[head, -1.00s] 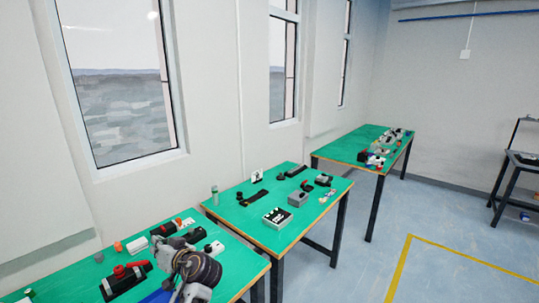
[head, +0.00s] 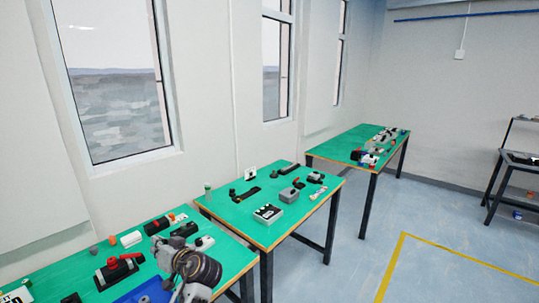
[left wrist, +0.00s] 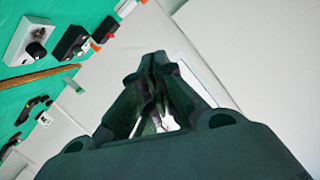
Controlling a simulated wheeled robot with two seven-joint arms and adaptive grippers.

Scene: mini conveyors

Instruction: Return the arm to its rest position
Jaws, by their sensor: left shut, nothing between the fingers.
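My left gripper shows in the left wrist view (left wrist: 155,65), with its dark fingers together and nothing between them. It points toward a pale wall. In the head view my left arm (head: 192,270) rises at the lower left, in front of the near green table (head: 75,273). The gripper's fingertips cannot be made out there. My right gripper is in neither view.
The near table holds a red-and-black device (head: 118,268), a blue tray (head: 150,292) and several small parts. A second green table (head: 240,212) carries a grey box (head: 268,213). A third table (head: 335,148) stands farther back.

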